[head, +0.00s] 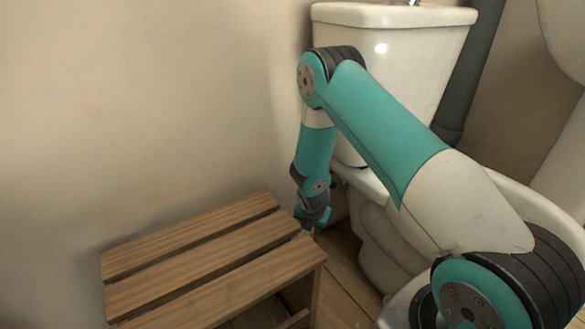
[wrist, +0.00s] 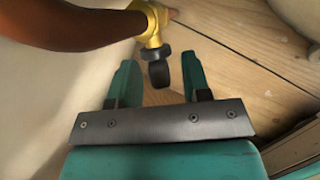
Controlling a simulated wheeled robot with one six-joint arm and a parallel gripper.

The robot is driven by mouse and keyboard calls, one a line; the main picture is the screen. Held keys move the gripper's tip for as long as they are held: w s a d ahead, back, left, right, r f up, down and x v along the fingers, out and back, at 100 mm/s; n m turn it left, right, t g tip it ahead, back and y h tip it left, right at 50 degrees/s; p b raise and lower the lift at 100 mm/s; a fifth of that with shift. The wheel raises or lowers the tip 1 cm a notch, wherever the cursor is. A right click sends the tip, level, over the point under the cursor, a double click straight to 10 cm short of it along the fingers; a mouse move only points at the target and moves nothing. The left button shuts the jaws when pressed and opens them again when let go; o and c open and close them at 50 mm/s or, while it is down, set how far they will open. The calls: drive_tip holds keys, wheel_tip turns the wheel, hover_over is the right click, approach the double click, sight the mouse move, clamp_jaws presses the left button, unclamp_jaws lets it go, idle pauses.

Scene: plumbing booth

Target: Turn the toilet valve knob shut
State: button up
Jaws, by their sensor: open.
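The toilet valve shows in the wrist view as a yellow brass body (wrist: 152,22) with a dark knob (wrist: 159,72) on its near end. My gripper (wrist: 158,64) is open, with one teal finger on each side of the knob. The knob is in line with the gap between the fingertips. Clear space shows on both sides of it, and I cannot tell how deep it sits between them. In the head view my gripper (head: 308,226) is low beside the toilet, partly hidden by the bench. I cannot make out the valve there.
A reddish-brown pipe (wrist: 65,24) runs to the valve from the left. A slatted wooden bench (head: 200,255) stands left of my gripper. The white toilet (head: 385,235) and its tank (head: 395,50) are to the right. A bare wall closes the left side.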

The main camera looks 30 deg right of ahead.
drive_tip(key=shift+w+a+f+g+h+b, duration=0.1)
drive_tip(key=shift+w+f+g+h+b, duration=0.1)
drive_tip(key=shift+g+h+b, duration=0.4)
drive_tip(key=s+a+r+m+y+p, duration=0.1)
drive_tip(key=a+r+m+p, duration=0.2)
drive_tip(key=r+p, duration=0.6)
drive_tip(key=s+a+r+m+y+p, duration=0.2)
drive_tip(key=a+r+p, duration=0.5)
drive_tip(key=r, duration=1.5)
drive_tip(key=shift+s+a+r+m+p, duration=0.25)
drive_tip(key=shift+r+m+p, duration=0.25)
drive_tip(key=shift+p, duration=0.4)
drive_tip(key=shift+f, duration=0.1)
